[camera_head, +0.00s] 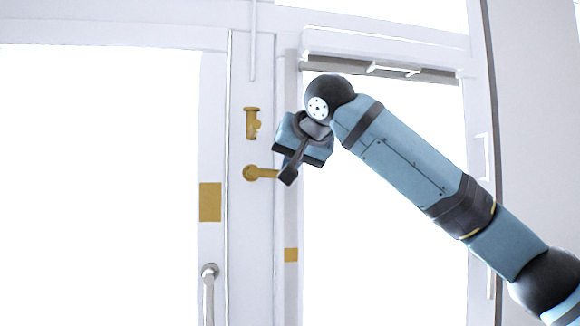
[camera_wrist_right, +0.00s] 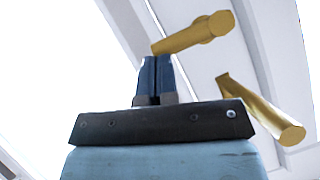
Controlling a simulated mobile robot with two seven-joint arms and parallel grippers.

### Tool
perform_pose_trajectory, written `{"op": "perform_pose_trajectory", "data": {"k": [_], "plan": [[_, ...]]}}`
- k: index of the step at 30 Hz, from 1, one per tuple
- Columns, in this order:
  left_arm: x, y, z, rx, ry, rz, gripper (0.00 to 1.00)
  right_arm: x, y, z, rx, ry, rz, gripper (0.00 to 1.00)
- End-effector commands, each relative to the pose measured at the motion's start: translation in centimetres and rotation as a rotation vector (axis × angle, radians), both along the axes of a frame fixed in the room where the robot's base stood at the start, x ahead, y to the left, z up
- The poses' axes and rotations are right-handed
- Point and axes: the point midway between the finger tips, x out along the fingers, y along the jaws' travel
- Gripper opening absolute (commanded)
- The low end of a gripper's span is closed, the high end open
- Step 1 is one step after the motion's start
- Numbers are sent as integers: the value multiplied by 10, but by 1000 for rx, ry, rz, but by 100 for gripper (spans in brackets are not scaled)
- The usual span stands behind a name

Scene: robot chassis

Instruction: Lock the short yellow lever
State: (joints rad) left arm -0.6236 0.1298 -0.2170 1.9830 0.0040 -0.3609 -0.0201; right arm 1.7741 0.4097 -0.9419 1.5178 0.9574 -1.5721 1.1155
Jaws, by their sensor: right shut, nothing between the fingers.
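Two yellow fittings sit on the white door frame in the head view. The lower one is a yellow lever (camera_head: 262,173) with a round base, pointing right. My right gripper (camera_head: 288,176) is shut and empty at that lever's right end. In the right wrist view the shut fingers (camera_wrist_right: 154,58) are beside the tip of one yellow lever (camera_wrist_right: 190,37); I cannot tell if they touch. A second yellow bar (camera_wrist_right: 262,112) lies to the right. My left gripper is not in view.
A silver door handle (camera_head: 209,290) is at the lower left. Flat yellow plates (camera_head: 210,202) and (camera_head: 291,255) are on the frame. A grey horizontal bar (camera_head: 385,71) runs above my right arm. Bright glass panes lie on both sides.

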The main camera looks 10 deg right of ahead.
Motion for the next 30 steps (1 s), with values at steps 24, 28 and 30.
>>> {"op": "perform_pose_trajectory", "data": {"k": [24, 28, 30], "plan": [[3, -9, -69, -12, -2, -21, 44, 1, 7, -56, 575, 3, 2, 0], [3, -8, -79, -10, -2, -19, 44, 1, 12, -63, 700, 4, 4, 0], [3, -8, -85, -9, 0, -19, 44, 1, 14, -66, 765, 3, 3, 0]]}}
